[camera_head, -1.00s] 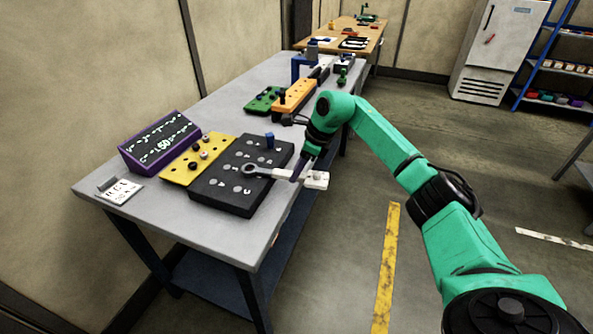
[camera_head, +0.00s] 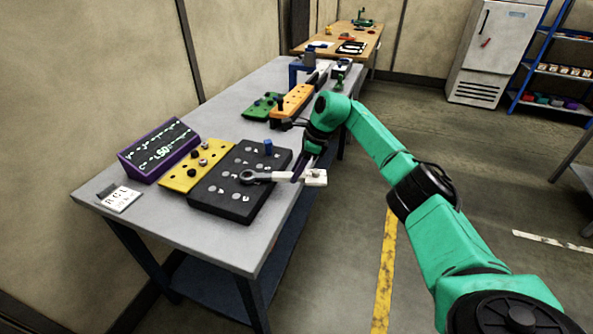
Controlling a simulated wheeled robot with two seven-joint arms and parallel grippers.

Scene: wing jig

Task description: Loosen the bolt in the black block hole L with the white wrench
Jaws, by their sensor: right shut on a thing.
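The black block (camera_head: 226,204) lies on the grey table near its right edge, with several holes and labels too small to read. A blue-topped bolt (camera_head: 268,147) stands up at its far end. The white wrench (camera_head: 314,178) is held by my right gripper (camera_head: 298,173), which is shut on its handle at the block's right side. The wrench's dark ring end (camera_head: 248,177) is over the middle of the black block. Whether the ring sits around a bolt, and which hole is L, I cannot tell. My left gripper is out of view.
A yellow block (camera_head: 184,179) with dark bolts lies left of the black block, beside a purple-framed sign (camera_head: 159,150) and a white card (camera_head: 119,199). Orange (camera_head: 292,101) and green (camera_head: 261,106) blocks lie farther back.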

